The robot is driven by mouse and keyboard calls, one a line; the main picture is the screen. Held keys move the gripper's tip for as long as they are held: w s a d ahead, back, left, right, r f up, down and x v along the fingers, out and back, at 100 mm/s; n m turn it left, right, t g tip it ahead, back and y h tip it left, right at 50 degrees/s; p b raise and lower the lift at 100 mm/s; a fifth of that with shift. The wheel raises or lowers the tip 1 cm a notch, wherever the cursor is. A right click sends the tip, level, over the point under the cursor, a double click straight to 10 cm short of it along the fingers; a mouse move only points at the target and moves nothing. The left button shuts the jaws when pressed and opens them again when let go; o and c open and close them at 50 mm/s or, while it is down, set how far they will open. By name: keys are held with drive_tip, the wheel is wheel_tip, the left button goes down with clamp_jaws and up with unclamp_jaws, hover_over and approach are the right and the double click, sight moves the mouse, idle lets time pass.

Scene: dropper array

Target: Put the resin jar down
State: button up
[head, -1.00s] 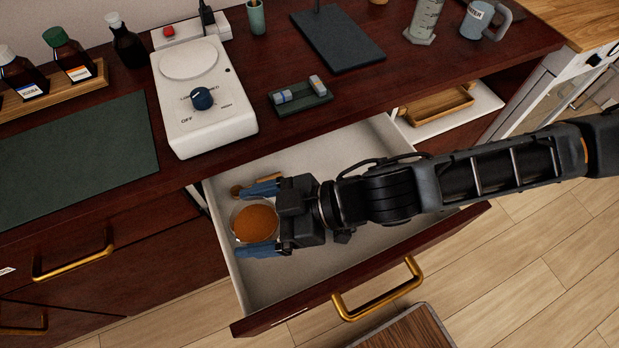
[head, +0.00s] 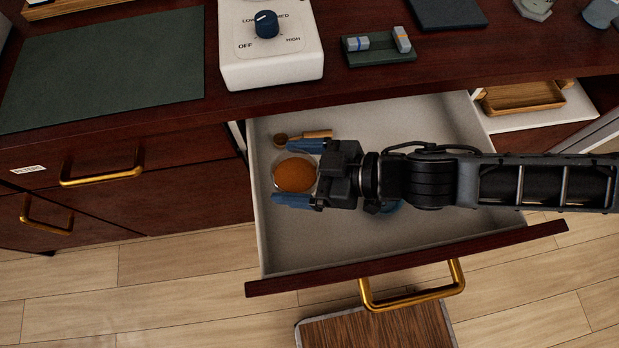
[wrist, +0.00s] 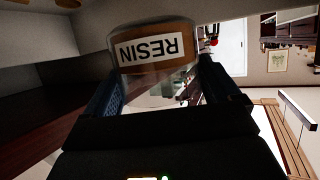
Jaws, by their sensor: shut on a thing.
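The resin jar (head: 295,175) is a round clear jar with orange-brown contents. Its white label reading RESIN faces the wrist camera, where the jar (wrist: 155,50) shows upside down between the fingers. My gripper (head: 297,172) has its two blue fingers on either side of the jar and is shut on it. The jar is inside the outline of the open drawer (head: 300,245), near its left wall. Whether its base touches the drawer floor cannot be told.
A wooden-handled tool (head: 303,136) lies in the drawer behind the jar. The drawer's front floor is bare. A white hotplate (head: 268,55) stands on the counter above.

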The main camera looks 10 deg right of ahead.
sight(298, 191)
wheel_tip(298, 191, down, 8)
drive_tip(key=shift+f, duration=0.2)
drive_tip(key=shift+s+f+b, duration=0.1)
drive_tip(key=shift+f+b, duration=0.25)
drive_tip(key=shift+f, duration=0.05)
